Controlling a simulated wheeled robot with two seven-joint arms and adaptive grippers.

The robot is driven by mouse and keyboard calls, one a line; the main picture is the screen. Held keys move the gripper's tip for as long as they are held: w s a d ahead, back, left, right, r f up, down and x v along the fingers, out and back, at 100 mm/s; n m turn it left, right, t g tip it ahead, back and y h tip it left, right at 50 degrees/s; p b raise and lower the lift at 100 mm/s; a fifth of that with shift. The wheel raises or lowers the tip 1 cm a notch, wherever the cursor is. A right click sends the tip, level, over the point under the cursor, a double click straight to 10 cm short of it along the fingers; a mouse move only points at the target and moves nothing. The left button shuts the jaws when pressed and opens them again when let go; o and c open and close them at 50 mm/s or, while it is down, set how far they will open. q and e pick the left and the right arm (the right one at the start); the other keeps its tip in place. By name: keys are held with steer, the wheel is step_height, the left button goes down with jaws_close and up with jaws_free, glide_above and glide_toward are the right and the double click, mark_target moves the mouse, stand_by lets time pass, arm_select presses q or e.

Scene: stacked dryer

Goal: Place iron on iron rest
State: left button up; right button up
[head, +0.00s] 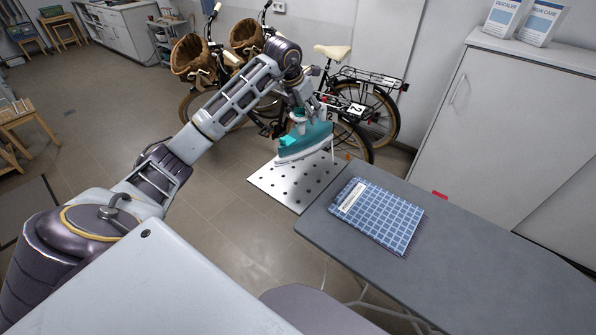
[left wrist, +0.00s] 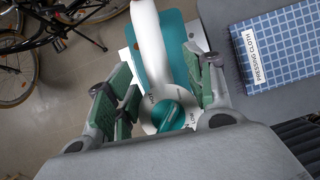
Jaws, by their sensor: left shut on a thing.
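The teal and white iron (head: 303,146) is in my left gripper (head: 308,117), at the far side of the iron rest in the head view. The iron rest (head: 280,192) is a flat white plate with dark holes, beyond the end of the ironing board. The iron hides part of its far edge, and I cannot tell whether the soleplate touches it. In the left wrist view the iron's white handle and dial (left wrist: 168,112) lie between the green-padded fingers of my left gripper (left wrist: 160,85). My right gripper is not in view.
The grey ironing board (head: 450,255) holds a folded blue checked pressing cloth (head: 385,215), near the rest. Bicycles (head: 365,105) stand behind the iron. A white cabinet (head: 500,130) with two leaflets (head: 520,18) on top is at the right.

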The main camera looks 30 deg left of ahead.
mark_target(302, 131)
arm_select(q)
steer(key=shift+s+r, duration=0.15)
steer(key=shift+r, duration=0.05)
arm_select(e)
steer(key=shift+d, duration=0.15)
arm_select(q)
steer(key=shift+s+a+n, duration=0.1)
steer(key=shift+a+n, duration=0.05)
steer(key=shift+n, duration=0.25)
steer(key=shift+f, duration=0.15)
steer(key=shift+f, duration=2.35)
steer(key=shift+f+p, duration=0.3)
steer(key=shift+f, duration=0.35)
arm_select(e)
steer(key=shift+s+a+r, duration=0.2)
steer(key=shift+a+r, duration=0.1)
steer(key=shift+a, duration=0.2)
